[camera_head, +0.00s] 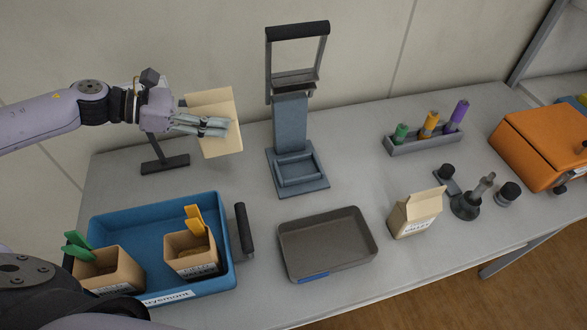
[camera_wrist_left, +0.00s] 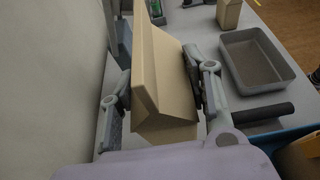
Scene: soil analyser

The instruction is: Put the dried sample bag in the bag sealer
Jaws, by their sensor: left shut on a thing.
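My left gripper (camera_head: 212,127) is shut on a tan paper bag (camera_head: 212,99) and holds it in the air over the back left of the table. In the left wrist view the bag (camera_wrist_left: 165,85) sits between the two fingers, tilted. The bag sealer (camera_head: 291,122) is likely the blue-grey device with a raised black-gripped handle, right of the held bag and apart from it. Its base has a small open tray-like holder (camera_head: 299,171), which looks empty. My right gripper does not show.
A blue tray (camera_head: 222,217) with two open bags stands front left, beside a black bar (camera_head: 244,229). A grey tray (camera_head: 327,243) lies at the front middle. Another paper bag (camera_head: 416,212), a tube rack (camera_head: 424,139) and an orange box (camera_head: 540,145) stand right. A dark stand (camera_head: 165,163) is below the held bag.

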